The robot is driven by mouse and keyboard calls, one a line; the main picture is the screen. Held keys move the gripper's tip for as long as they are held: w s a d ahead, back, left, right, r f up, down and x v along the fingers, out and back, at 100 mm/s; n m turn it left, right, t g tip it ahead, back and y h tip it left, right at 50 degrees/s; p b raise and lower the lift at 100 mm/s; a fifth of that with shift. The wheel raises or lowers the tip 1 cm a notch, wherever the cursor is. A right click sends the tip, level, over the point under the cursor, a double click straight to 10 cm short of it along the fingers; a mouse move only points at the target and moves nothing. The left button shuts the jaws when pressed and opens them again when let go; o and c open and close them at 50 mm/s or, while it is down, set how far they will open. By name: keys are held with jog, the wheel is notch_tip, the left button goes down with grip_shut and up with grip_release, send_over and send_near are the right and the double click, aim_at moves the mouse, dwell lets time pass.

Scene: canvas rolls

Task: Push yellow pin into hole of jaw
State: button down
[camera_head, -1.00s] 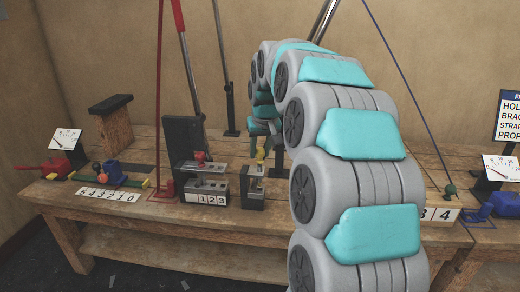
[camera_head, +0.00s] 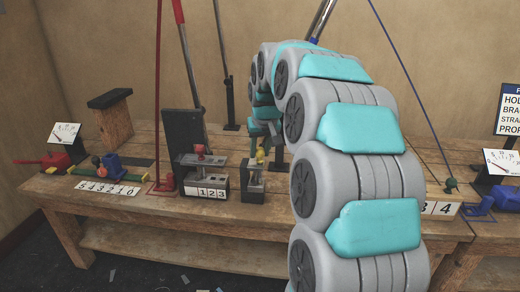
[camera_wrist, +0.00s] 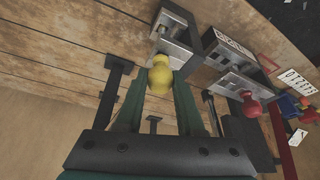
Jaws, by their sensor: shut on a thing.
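The yellow pin (camera_wrist: 159,75) shows its round knob between the tips of my gripper (camera_wrist: 158,88), which is shut on it. In the head view the yellow knob (camera_head: 260,154) sits just above the small metal jaw (camera_head: 254,178), with my gripper (camera_head: 262,140) over it. In the wrist view the jaw (camera_wrist: 172,38) lies just beyond the pin. The pin's shaft and the hole are hidden, so I cannot tell how deep the pin sits.
A black fixture with a metal jaw and a red knob (camera_head: 200,150) stands to the left, with a number plate (camera_head: 211,194) in front. A dark upright post (camera_head: 183,140) rises behind it. A blue and red tool (camera_head: 112,167) lies farther left on the wooden bench (camera_head: 150,205).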

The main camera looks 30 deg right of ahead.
jog(key=shift+f, duration=0.25)
jog(key=shift+c, duration=2.2)
grip_release()
jog(key=v, duration=0.7)
jog(key=shift+r, duration=0.35)
jog(key=shift+s, duration=0.15)
